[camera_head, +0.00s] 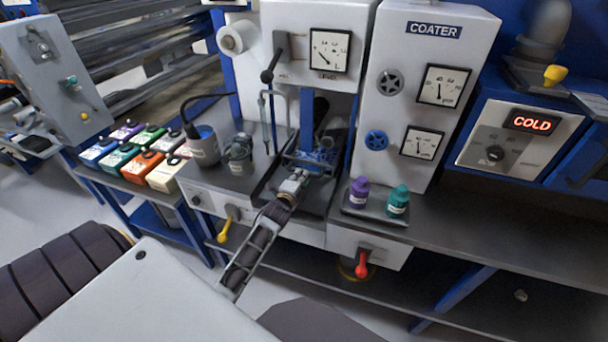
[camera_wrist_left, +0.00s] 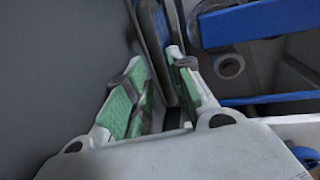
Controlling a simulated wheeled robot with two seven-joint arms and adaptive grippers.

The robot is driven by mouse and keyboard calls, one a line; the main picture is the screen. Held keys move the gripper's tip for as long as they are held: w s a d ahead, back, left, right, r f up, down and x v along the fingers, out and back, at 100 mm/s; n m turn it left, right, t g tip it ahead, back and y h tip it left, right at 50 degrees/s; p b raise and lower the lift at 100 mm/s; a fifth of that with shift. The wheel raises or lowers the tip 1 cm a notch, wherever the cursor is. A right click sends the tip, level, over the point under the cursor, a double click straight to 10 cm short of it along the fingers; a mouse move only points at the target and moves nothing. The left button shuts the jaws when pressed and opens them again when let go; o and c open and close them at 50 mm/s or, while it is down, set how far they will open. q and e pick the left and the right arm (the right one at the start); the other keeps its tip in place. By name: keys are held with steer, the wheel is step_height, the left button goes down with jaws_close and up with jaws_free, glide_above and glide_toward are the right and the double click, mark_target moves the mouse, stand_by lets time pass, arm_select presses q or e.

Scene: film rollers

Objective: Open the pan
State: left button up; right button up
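The white coater (camera_head: 425,90) stands at the bench's back, and a dark recessed trough (camera_head: 322,190) lies left of it. No part is labelled as the pan, so I cannot tell its lid for certain. My left gripper (camera_head: 302,172) reaches into the trough, close to a blue part (camera_head: 318,158). In the left wrist view, the green-padded fingers of my left gripper (camera_wrist_left: 160,62) stand apart. A dark panel with a blue edge (camera_wrist_left: 152,25) shows between and beyond them; contact is unclear. My right gripper is not in view.
A tray (camera_head: 378,222) holds a purple bottle (camera_head: 358,192) and a teal bottle (camera_head: 398,202). Yellow (camera_head: 224,228) and red (camera_head: 362,264) levers hang at the bench front. Coloured boxes (camera_head: 145,158) stand left. The bench right (camera_head: 480,225) is clear.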

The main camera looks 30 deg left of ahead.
arm_select(q)
steer(key=shift+x, duration=2)
jaws_close()
